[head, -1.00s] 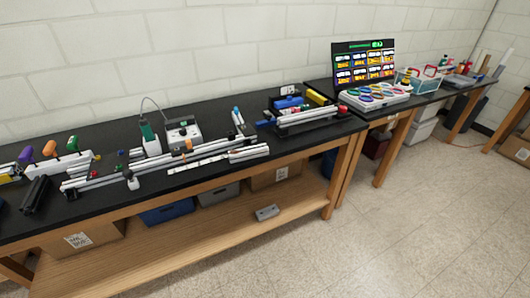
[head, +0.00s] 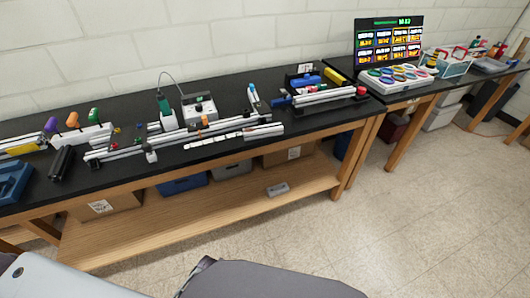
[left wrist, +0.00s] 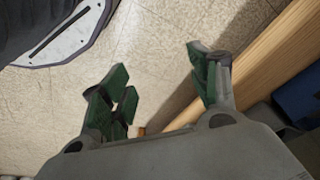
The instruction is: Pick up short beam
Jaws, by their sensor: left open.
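Several silver beams lie on the black workbench in the head view. A short silver beam (head: 263,131) lies near the front edge, right of the middle. A long silver beam (head: 178,138) runs to its left, and another beam (head: 325,96) lies farther right by a blue clamp-like part. I cannot tell for sure which one the task means. My left gripper (left wrist: 160,88) shows in the left wrist view with its green-padded fingers wide apart and empty, over the tiled floor beside a wooden rail. My right gripper is in neither view.
The black bench top (head: 225,163) is crowded with tools, including a grey control box (head: 199,108) and coloured-handled tools (head: 72,120). A wooden lower shelf (head: 200,213) holds bins. A screen (head: 389,43) stands on a farther table. The floor in front is open.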

